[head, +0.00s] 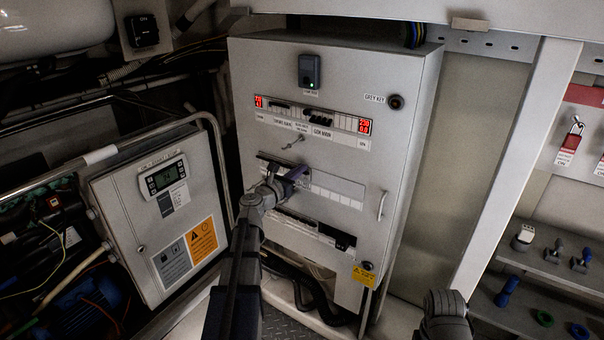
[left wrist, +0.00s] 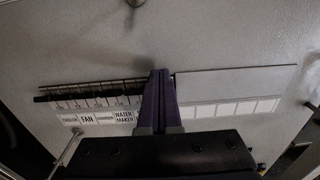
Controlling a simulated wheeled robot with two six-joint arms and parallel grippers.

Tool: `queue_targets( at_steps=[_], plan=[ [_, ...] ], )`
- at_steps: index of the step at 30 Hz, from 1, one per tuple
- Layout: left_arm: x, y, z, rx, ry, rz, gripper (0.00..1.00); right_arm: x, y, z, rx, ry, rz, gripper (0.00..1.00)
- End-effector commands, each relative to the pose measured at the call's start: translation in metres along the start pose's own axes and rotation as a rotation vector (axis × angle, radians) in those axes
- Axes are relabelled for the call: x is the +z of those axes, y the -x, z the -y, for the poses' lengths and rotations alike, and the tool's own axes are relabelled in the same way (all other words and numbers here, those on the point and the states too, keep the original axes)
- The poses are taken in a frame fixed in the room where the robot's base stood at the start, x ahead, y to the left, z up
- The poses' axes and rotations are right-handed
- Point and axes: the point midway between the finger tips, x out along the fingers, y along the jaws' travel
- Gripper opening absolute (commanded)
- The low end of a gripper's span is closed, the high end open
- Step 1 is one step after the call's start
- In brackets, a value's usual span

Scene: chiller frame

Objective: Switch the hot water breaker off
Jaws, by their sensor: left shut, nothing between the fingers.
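The grey breaker cabinet (head: 330,150) stands in the middle of the head view. Its middle breaker row (left wrist: 90,98) shows in the left wrist view, with labels below including FAN and WATER MAKER. No hot water label can be read; my fingers hide the labels just right of WATER MAKER. My left gripper (head: 299,172) is at this row, its purple fingers (left wrist: 160,74) shut together and empty. The fingertips are at the row's right end, beside a blank cover plate (left wrist: 235,83). I cannot tell whether they touch a breaker.
A lower breaker row (head: 300,226) and a cabinet handle (head: 382,205) are close by. A smaller control box (head: 160,225) with a railing stands at left. Shelves (head: 545,268) with small parts and hanging lockout tags (head: 567,150) are at right. Part of my right arm shows at bottom right.

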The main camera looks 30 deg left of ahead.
Motion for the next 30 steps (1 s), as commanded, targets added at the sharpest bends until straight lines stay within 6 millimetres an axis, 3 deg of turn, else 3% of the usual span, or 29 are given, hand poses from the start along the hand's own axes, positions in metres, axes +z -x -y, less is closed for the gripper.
queue_targets(
  at_steps=[30],
  plan=[
    [-0.023,0.002,0.000,0.000,0.000,0.000,0.00,-0.001,-0.022,0.002,0.000,0.000,0.000,0.50]
  ],
)
